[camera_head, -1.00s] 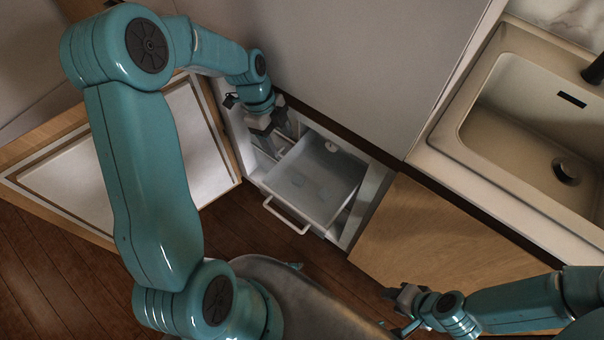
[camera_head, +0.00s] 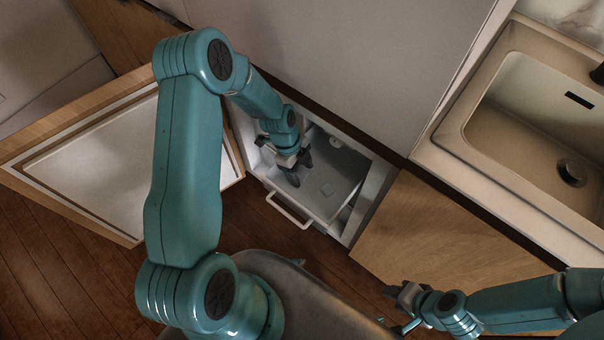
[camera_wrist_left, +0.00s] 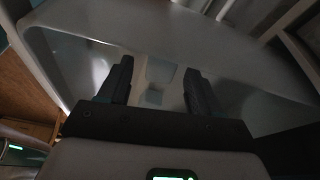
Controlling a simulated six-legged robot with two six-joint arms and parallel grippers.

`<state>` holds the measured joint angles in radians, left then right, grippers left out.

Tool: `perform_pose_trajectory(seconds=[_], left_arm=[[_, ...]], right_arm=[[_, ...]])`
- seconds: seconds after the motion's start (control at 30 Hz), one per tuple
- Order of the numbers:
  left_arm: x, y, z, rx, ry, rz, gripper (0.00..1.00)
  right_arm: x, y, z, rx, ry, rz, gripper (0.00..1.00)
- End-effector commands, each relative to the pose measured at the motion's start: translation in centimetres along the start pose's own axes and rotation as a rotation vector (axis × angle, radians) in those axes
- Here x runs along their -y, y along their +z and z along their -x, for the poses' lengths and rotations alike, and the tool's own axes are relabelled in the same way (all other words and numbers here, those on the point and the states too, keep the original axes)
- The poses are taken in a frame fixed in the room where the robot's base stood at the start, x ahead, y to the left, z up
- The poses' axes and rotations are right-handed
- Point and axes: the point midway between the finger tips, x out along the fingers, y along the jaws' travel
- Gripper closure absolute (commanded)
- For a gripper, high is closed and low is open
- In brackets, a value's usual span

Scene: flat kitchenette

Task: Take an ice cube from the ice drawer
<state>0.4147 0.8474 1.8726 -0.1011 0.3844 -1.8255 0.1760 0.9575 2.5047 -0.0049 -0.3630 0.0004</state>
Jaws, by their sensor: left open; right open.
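The ice drawer (camera_head: 338,205) is pulled out of the freezer compartment, its white handle (camera_head: 288,211) facing the front. A pale, translucent ice cube (camera_head: 327,188) lies on the drawer floor, to the right of my left gripper (camera_head: 299,169). My left gripper is open and empty, pointing down over the left part of the drawer. In the left wrist view, pale cube shapes (camera_wrist_left: 160,72) show between its open fingers, low in contrast; I cannot tell how far below the fingertips they are. My right gripper (camera_head: 399,299) is open, at the lower right, away from the drawer.
The open freezer door (camera_head: 105,165) stands to the left of the drawer. A wooden cabinet front (camera_head: 430,235) is to the right, with a beige sink (camera_head: 520,150) above it. A tall grey panel (camera_head: 350,60) rises behind the drawer. Wooden floor (camera_head: 265,235) shows in front.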

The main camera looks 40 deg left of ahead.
Motion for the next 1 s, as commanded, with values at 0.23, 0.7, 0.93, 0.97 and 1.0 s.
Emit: perform_pose_trajectory(seconds=[0.23, 0.7, 0.93, 0.97, 1.0], left_arm=[[0.0, 0.0, -0.1, 0.000, -0.001, 0.000, 0.49], [0.0, 0.0, 0.0, 0.000, -0.001, 0.000, 0.96], [0.2, -0.6, 0.8, 0.000, -0.001, 0.000, 0.96], [0.3, -0.8, 0.9, 0.000, -0.001, 0.000, 0.96], [0.3, -0.9, 1.1, 0.001, -0.001, -0.001, 0.96]], right_arm=[[0.0, 0.0, 0.0, 0.000, 0.000, 0.000, 0.57], [0.0, 0.0, 0.0, 0.000, 0.000, 0.000, 0.57], [0.2, 0.0, 0.5, 0.000, 0.000, 0.000, 0.57], [0.2, 0.0, 0.6, 0.000, 0.000, 0.000, 0.57], [0.2, 0.0, 0.7, 0.000, 0.000, 0.000, 0.57]])
